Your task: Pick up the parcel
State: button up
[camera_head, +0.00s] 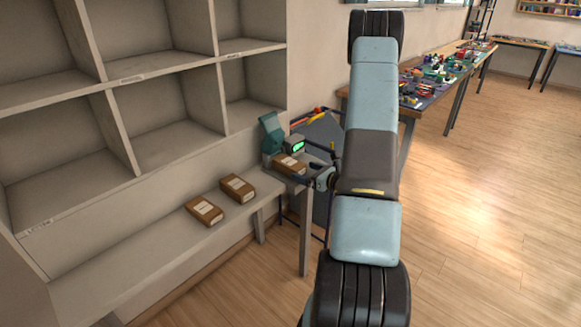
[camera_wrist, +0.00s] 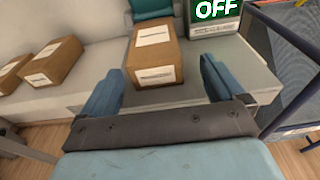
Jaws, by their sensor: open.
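A brown cardboard parcel (camera_wrist: 152,54) with white labels sits on a pale surface in the wrist view. In the head view this parcel (camera_head: 289,165) is on the stand at the end of the shelf. My gripper (camera_wrist: 159,70) is open and empty, with one blue finger on each side of the parcel's near part. Gaps show between the fingers and the parcel. In the head view my gripper (camera_head: 313,172) is beside the stand, partly hidden by my arm.
Two more parcels, a nearer one (camera_head: 204,210) and a farther one (camera_head: 238,188), lie on the bench left of the stand. A device with a lit display (camera_wrist: 217,14) reading OFF stands behind right of the parcel. Empty cubbyholes (camera_head: 150,90) rise above the bench.

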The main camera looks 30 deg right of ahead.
aim_at(294, 164)
jog(key=shift+a+x, duration=0.2)
jog(key=shift+x, duration=2.85)
jog(key=shift+s, duration=0.1)
jog(key=shift+c, duration=0.2)
jog(key=c, duration=1.1)
jog(key=shift+r, duration=0.6)
notch_tip(294, 164, up, 2)
jog(key=shift+s+r, duration=0.15)
jog(key=shift+r, duration=0.1)
jog(key=s+r, duration=0.3)
jog(key=s, duration=0.1)
jog(key=s+r, duration=0.3)
jog(key=s, duration=0.2)
jog(key=s+r, duration=0.3)
jog(key=s, duration=0.1)
jog(key=shift+s+d+r, duration=0.15)
jog(key=shift+s, duration=0.25)
